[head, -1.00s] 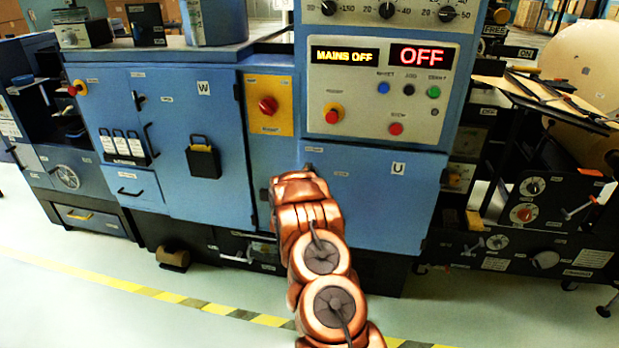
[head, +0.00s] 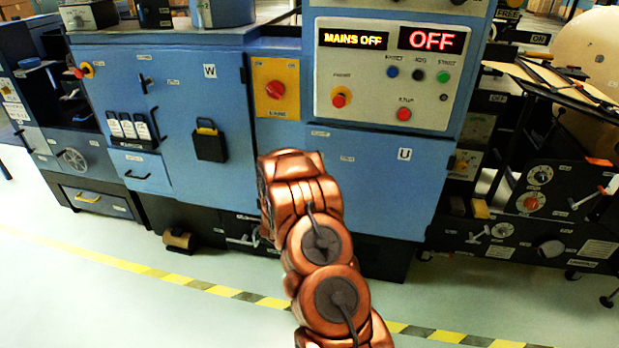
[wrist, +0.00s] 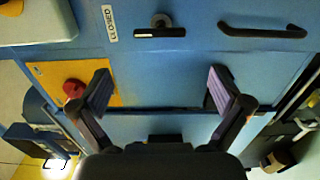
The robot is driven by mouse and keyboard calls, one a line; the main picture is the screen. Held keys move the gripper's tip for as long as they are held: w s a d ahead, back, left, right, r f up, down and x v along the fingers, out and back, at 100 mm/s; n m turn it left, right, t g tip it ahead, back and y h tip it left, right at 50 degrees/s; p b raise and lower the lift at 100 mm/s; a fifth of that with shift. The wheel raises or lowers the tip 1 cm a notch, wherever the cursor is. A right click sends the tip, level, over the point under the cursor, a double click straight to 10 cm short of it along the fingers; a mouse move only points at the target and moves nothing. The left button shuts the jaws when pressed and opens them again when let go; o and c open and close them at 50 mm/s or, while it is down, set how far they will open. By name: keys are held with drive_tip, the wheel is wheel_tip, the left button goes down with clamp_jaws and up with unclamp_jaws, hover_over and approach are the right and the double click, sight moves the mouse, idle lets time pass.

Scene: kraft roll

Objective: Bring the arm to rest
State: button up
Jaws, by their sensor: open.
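My copper-coloured arm (head: 318,240) rises from the bottom of the head view and bends in front of the blue cabinet. My gripper is hidden behind the arm there. In the wrist view my gripper (wrist: 158,92) is open, with its two dark fingers wide apart and nothing between them. Behind the fingers is the blue cabinet front (wrist: 160,75). The yellow panel with a red rotary switch (wrist: 73,88) shows beside the left finger. The same red switch (head: 275,90) is above and behind the arm in the head view.
The control panel (head: 390,80) reads MAINS OFF and OFF. A black holder with yellow at its top (head: 210,143) hangs on the cabinet door. A black handle (wrist: 262,30) juts out at upper right in the wrist view. Open floor (head: 120,300) lies in front, with a striped line.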

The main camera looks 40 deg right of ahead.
idle(0.6)
